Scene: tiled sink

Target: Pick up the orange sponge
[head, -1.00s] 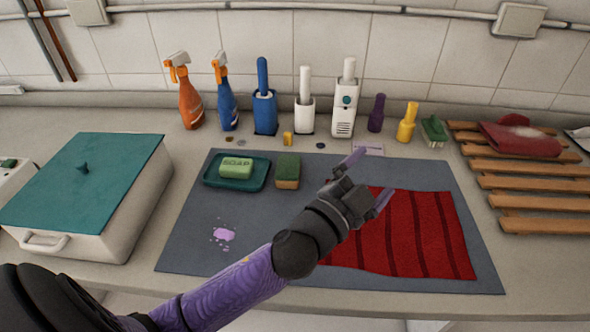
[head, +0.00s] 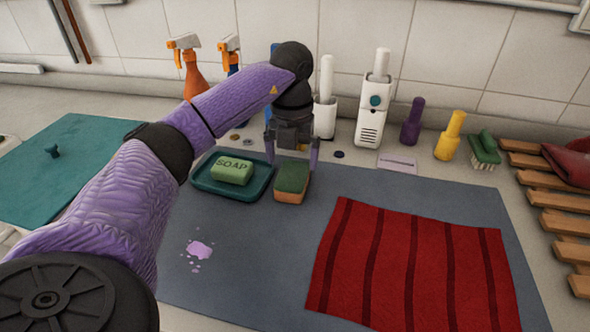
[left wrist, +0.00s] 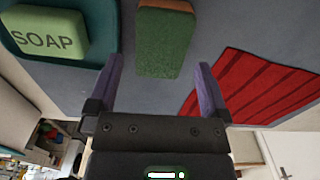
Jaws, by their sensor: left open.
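The orange sponge (head: 291,181) has a green top layer and an orange lower layer. It lies on the grey mat just right of the soap dish. It also shows in the left wrist view (left wrist: 165,42), with the green side facing the camera. My left gripper (head: 292,160) is open, pointing down just behind and above the sponge in the head view. In the left wrist view its two purple fingers (left wrist: 158,82) are spread, with the sponge ahead between their lines and apart from them. My right gripper is not in view.
A green soap bar (head: 232,171) sits in a teal dish (head: 205,180) close on the left. A red striped cloth (head: 410,265) lies to the right. Bottles and brushes, including a white brush holder (head: 371,115), stand behind. A purple spill (head: 200,249) marks the mat.

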